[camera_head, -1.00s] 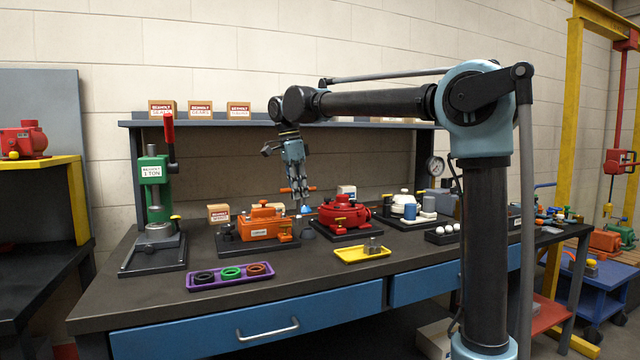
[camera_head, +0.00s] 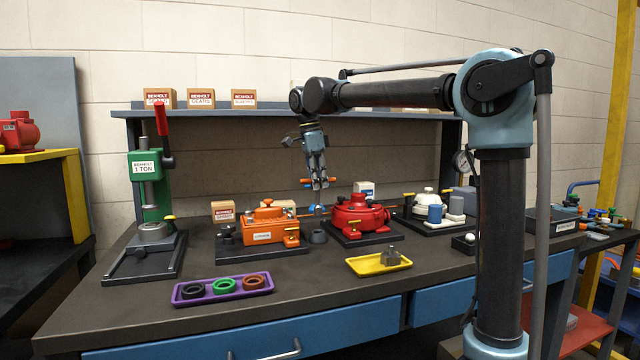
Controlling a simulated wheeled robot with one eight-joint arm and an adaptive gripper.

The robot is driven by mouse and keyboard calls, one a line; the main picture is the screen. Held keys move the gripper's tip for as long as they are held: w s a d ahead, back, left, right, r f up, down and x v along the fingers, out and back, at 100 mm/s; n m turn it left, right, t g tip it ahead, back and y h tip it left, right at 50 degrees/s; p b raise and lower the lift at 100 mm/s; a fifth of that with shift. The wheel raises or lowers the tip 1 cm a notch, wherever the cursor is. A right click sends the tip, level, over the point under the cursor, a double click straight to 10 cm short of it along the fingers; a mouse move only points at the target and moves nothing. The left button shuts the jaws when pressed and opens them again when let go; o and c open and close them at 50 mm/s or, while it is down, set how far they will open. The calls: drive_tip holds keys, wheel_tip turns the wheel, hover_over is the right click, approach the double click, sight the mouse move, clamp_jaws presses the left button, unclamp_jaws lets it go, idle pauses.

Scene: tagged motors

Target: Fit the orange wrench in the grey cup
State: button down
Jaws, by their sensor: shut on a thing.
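My gripper (camera_head: 317,186) is shut on the orange wrench (camera_head: 306,181), held roughly crosswise above the bench. Orange shows on both sides of the fingers; the middle is hidden by them. A small dark grey cup (camera_head: 319,237) stands on the bench below the gripper, between the orange motor (camera_head: 265,229) and the red motor (camera_head: 355,213). The wrench is well above this cup and apart from it. A lighter grey cylinder (camera_head: 456,205) stands beside a blue one (camera_head: 435,214) near the white motor (camera_head: 423,203) on the right.
A purple tray (camera_head: 180,299) with three rings and a yellow tray (camera_head: 360,268) with a metal part lie in front. A green press (camera_head: 150,195) stands left. A shelf (camera_head: 250,115) with boxes runs behind the gripper. Bare bench (camera_head: 310,280) lies between the trays.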

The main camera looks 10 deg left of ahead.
sight(318, 205)
drive_tip(key=shift+f, duration=0.15)
drive_tip(key=shift+f, duration=2.15)
drive_tip(key=shift+s, duration=0.1)
drive_tip(key=shift+f, duration=1.9)
drive_tip(key=c, duration=1.5)
unclamp_jaws()
drive_tip(key=shift+c, duration=0.2)
drive_tip(key=shift+r, duration=0.15)
drive_tip(key=shift+r, duration=2.9)
